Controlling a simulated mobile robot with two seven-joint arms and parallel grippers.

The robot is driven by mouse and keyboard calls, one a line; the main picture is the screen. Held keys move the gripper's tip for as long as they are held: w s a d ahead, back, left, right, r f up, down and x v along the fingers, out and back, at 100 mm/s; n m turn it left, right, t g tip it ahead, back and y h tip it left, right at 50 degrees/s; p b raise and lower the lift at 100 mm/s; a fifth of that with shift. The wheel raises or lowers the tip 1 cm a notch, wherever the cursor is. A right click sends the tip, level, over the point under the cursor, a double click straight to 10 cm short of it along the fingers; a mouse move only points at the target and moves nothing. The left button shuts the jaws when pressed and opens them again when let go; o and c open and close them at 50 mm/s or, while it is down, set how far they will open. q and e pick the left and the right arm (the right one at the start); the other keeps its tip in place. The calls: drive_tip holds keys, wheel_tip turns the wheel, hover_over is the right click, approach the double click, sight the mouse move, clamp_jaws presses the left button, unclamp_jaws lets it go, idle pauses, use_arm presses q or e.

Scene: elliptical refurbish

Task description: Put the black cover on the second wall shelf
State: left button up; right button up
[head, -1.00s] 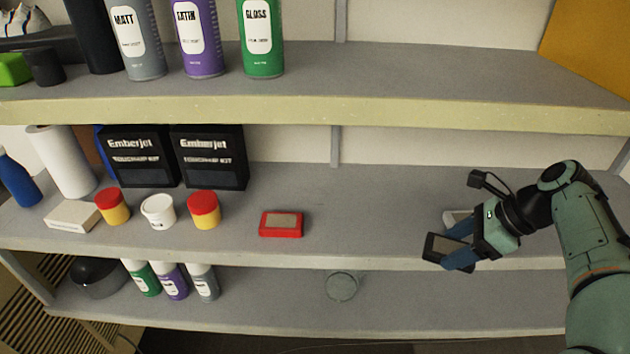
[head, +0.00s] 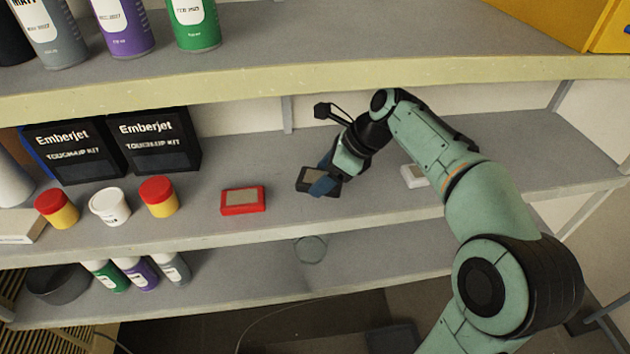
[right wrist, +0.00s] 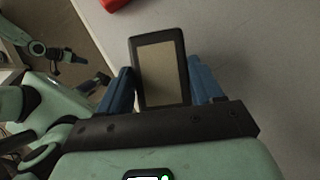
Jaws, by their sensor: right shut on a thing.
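The black cover (head: 313,180) is a small flat black case with a tan-grey panel. My right gripper (head: 327,184) is shut on it, just over or on the middle shelf (head: 370,208); I cannot tell whether the cover touches the shelf. In the right wrist view the black cover (right wrist: 161,70) sits between the two blue fingers (right wrist: 163,88), its far end sticking out past them. A similar red cover (head: 243,200) lies on the same shelf, left of my right gripper. My left gripper does not show in the head view.
A whitish cover (head: 414,175) lies on the middle shelf, right of my gripper, partly behind my arm. Paint jars (head: 159,196) and Emberjet boxes (head: 155,141) stand at left. The upper shelf (head: 300,80) overhangs. A round clear disc (head: 310,249) lies on the lower shelf.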

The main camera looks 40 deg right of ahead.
drive_tip(key=shift+w+a, duration=0.2)
drive_tip(key=shift+w, duration=0.1)
drive_tip(key=x, duration=0.2)
drive_tip(key=shift+a+f, duration=0.1)
drive_tip(key=shift+f, duration=0.8)
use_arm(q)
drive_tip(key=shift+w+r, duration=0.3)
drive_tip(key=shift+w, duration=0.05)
use_arm(e)
drive_tip(key=shift+f, duration=0.2)
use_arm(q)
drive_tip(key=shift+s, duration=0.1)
use_arm(e)
drive_tip(key=o, duration=1.2)
drive_tip(key=shift+s, duration=0.1)
drive_tip(key=shift+o, duration=0.2)
drive_tip(key=shift+r, duration=0.15)
